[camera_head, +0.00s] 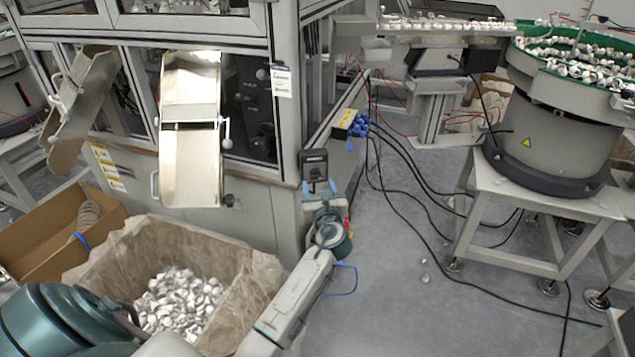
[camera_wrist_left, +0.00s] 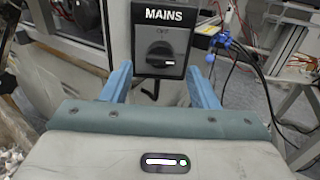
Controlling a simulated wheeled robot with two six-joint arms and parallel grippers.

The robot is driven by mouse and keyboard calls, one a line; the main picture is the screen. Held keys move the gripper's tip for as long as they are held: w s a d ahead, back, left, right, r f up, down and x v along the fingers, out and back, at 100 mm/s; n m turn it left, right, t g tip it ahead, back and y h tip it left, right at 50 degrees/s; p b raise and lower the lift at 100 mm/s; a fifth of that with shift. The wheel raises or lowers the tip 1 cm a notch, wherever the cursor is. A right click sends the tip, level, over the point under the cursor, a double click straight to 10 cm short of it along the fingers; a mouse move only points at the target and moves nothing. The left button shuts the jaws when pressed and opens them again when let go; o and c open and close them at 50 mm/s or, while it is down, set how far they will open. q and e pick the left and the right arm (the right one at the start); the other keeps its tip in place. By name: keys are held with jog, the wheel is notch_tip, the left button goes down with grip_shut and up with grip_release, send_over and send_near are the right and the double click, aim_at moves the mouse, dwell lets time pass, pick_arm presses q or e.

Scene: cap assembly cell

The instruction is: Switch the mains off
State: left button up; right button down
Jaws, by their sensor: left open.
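The mains switch (camera_head: 314,166) is a dark box on the corner post of the machine. In the left wrist view its grey plate reads MAINS, and a black rotary knob (camera_wrist_left: 160,54) sits in its middle, with small lettering above the knob. The knob's bar looks about level; I cannot tell its setting for sure. My left gripper (camera_head: 319,188) is just below and in front of the switch. Its two blue fingers are open and empty, one on each side below the knob in the left wrist view (camera_wrist_left: 160,88), apart from it. My right gripper is not in view.
A lined bin (camera_head: 255,268) of white caps and a cardboard box (camera_head: 108,212) stand at the lower left. A metal chute (camera_head: 190,165) hangs above the bin. Black cables (camera_head: 400,205) cross the floor right of the switch. A bowl feeder (camera_head: 550,130) stands at the right.

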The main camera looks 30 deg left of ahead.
aim_at(316, 174)
pick_arm(q)
jog(key=shift+x, duration=1.1)
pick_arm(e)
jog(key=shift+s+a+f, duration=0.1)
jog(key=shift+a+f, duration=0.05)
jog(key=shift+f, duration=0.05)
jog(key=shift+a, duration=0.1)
pick_arm(q)
jog(key=c, duration=1)
jog(key=shift+o, duration=0.2)
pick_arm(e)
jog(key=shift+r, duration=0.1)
